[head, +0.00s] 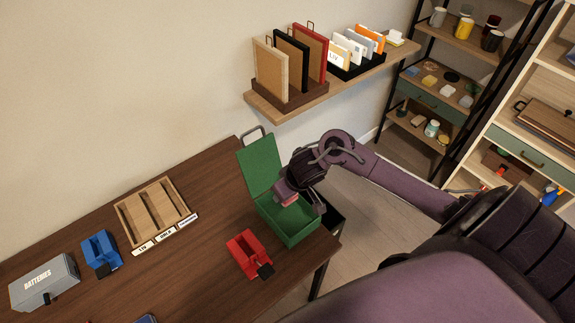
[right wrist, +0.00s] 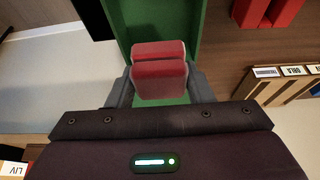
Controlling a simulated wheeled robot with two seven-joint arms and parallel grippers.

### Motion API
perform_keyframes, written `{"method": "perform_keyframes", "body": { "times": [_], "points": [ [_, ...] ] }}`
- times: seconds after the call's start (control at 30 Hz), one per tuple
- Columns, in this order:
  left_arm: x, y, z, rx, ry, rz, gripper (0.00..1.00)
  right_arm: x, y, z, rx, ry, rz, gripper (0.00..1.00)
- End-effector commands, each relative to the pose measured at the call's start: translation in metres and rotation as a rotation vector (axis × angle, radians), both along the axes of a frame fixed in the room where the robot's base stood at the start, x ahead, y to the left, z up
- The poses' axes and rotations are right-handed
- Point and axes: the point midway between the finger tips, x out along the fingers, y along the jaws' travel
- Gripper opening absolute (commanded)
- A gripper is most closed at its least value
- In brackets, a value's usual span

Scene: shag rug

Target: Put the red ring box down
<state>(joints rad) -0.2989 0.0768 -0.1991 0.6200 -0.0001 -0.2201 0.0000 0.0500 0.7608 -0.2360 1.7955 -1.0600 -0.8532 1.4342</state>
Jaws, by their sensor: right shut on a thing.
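The red ring box (right wrist: 160,75) is between the fingers of my right gripper (right wrist: 160,92) in the right wrist view, with green surface behind it. In the head view my right gripper (head: 287,196) is over the open green box (head: 292,222), and a small pinkish-red part of the ring box (head: 291,201) shows below it. The green box's lid stands raised at the back. I cannot tell whether the ring box touches the green box's floor. My left gripper is not in view.
On the brown table (head: 190,270) are a red bin (head: 248,254), a blue bin (head: 101,252), a grey batteries box (head: 45,283) and a wooden sorter tray (head: 155,214). A wall shelf (head: 310,98) with frames and cards is above. Bare table lies left of the red bin.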

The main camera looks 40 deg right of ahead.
Motion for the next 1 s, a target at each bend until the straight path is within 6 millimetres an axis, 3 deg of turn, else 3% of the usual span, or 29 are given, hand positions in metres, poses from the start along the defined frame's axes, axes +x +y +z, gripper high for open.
{"method": "perform_keyframes", "body": {
  "times": [0.03,0.2,0.43,0.6,0.7,1.0],
  "points": [
    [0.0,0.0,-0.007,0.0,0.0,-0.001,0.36,-0.001,0.0,-0.018,0.0,0.005,-0.001,0.24],
    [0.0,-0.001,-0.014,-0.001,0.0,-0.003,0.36,0.0,0.0,-0.051,0.0,0.002,0.0,0.24],
    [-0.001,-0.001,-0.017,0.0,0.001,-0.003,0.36,0.0,0.0,-0.071,0.001,0.001,0.002,0.24],
    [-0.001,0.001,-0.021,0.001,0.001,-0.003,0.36,0.0,0.0,-0.097,0.001,0.002,0.002,0.24],
    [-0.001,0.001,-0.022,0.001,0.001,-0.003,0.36,0.0,0.0,-0.106,0.0,0.001,0.002,0.24],
    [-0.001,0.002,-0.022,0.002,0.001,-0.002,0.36,0.0,0.0,-0.107,0.0,-0.001,0.002,0.24]
  ]
}}
